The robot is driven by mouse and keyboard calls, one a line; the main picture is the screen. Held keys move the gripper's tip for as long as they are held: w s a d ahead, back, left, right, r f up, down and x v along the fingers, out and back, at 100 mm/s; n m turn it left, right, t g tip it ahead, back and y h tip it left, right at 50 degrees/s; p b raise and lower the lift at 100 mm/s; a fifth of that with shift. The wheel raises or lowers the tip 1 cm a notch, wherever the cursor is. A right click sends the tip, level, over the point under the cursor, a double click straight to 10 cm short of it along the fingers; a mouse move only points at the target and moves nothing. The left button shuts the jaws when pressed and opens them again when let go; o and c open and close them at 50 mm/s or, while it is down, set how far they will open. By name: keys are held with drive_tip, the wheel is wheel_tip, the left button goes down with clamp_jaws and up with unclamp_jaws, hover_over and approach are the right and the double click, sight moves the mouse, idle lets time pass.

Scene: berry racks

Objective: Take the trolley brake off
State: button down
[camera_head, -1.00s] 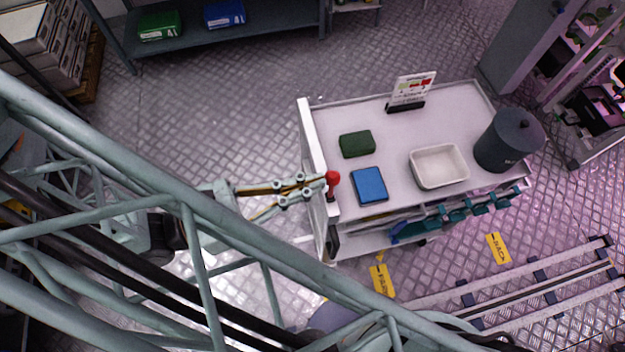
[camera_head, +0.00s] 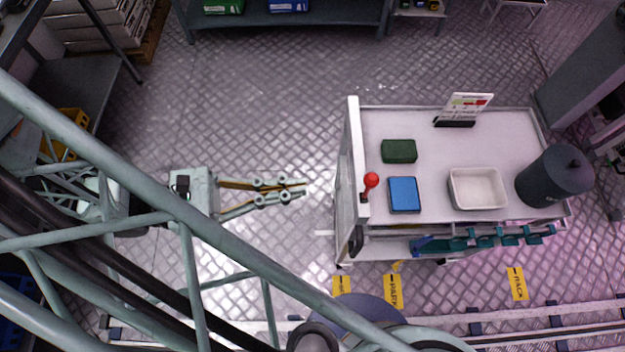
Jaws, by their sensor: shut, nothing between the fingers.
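The white trolley (camera_head: 450,208) stands right of centre. Its brake lever, with a red ball knob (camera_head: 371,180), sticks up at the left end of the trolley's top, beside the raised white end panel (camera_head: 353,150). My gripper (camera_head: 305,188) is to the left of the trolley, pointing right towards the knob. It is shut and empty, with a clear gap of floor between its tips and the end panel. The lower part of the lever is hard to make out.
On the trolley are a green block (camera_head: 399,151), a blue block (camera_head: 404,195), a white tray (camera_head: 476,205), a dark lidded bin (camera_head: 554,177) and a sign (camera_head: 464,108). Teal clips (camera_head: 485,240) line its front. Rails (camera_head: 560,335) cross the floor in front.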

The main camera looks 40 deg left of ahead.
drive_tip(key=shift+v, duration=1)
drive_tip(key=shift+w+d, duration=0.1)
drive_tip(key=shift+w, duration=0.05)
